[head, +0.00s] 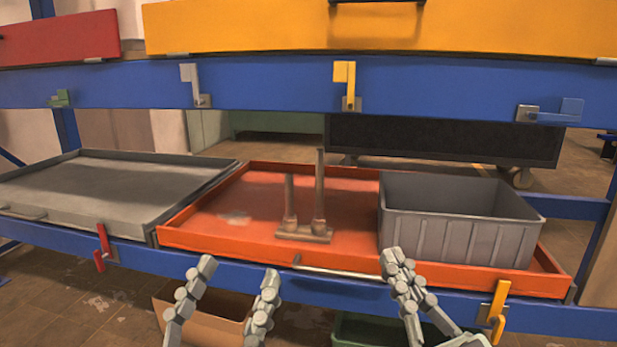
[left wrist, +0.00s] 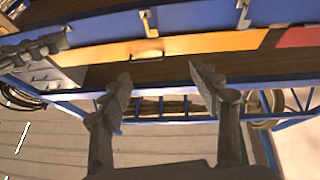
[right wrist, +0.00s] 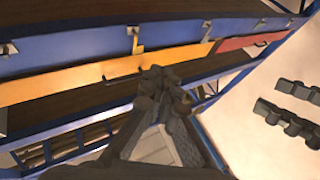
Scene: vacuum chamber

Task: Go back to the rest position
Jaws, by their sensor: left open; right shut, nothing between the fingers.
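My left gripper (head: 238,282) is open and empty in front of the lower blue rail, below the orange tray. Its two spread fingers also show in the left wrist view (left wrist: 160,85). My right gripper (head: 395,262) is shut with nothing between its fingers, in front of the orange tray's front edge and below the grey bin. Its closed fingertips show in the right wrist view (right wrist: 163,80). Both grippers are apart from the objects on the tray, as far as I can tell.
An orange tray (head: 215,225) holds a brown stand with two upright posts (head: 305,233) and a grey bin (head: 455,235). A grey tray (head: 110,190) lies left. Yellow (head: 400,28) and red (head: 60,38) drawers sit above the blue beam (head: 270,85). A cardboard box (head: 215,318) is below.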

